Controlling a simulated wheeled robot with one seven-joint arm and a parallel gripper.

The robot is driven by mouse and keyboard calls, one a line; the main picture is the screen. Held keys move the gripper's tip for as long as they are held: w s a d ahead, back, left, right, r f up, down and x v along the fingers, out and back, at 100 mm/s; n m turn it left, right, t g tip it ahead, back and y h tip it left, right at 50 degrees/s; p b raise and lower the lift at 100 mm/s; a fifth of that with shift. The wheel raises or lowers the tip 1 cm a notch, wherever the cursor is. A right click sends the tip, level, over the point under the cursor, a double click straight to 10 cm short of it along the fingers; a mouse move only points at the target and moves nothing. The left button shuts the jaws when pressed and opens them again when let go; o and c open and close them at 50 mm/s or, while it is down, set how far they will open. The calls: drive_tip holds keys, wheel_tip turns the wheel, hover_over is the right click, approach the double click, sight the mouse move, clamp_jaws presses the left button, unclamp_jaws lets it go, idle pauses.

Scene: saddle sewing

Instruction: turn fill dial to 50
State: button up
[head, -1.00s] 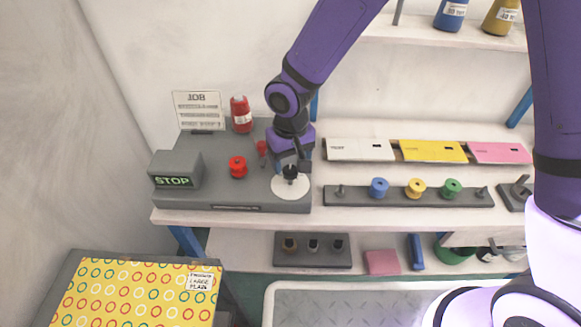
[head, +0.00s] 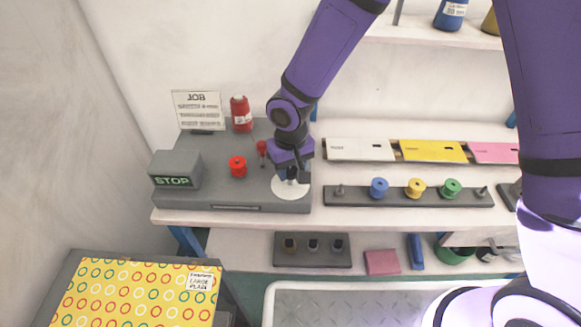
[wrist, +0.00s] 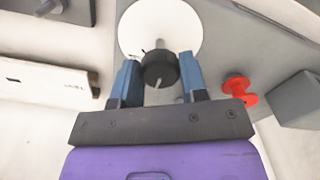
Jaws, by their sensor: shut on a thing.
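The fill dial is a black knob (wrist: 160,68) with a pale pointer line, on a round white plate (head: 288,189) at the front right of the grey machine base. The white plate also shows in the wrist view (wrist: 190,30). My gripper (head: 291,176) is above the plate in the head view and covers most of the knob. In the wrist view my gripper (wrist: 157,75) has its two blue fingers on either side of the knob, shut on it. Most marks on the plate are too small to read.
A red spool (head: 238,166) and a STOP box (head: 175,170) stand left of the dial on the machine base. A rack with blue, yellow and green spools (head: 415,188) lies to the right. Cards (head: 433,151) lie behind that rack.

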sight(291, 169)
drive_tip(key=n, duration=0.3)
drive_tip(key=shift+n, duration=2.3)
drive_tip(key=o, duration=0.9)
drive_tip(key=shift+o, duration=0.2)
wheel_tip(291, 169, up, 11)
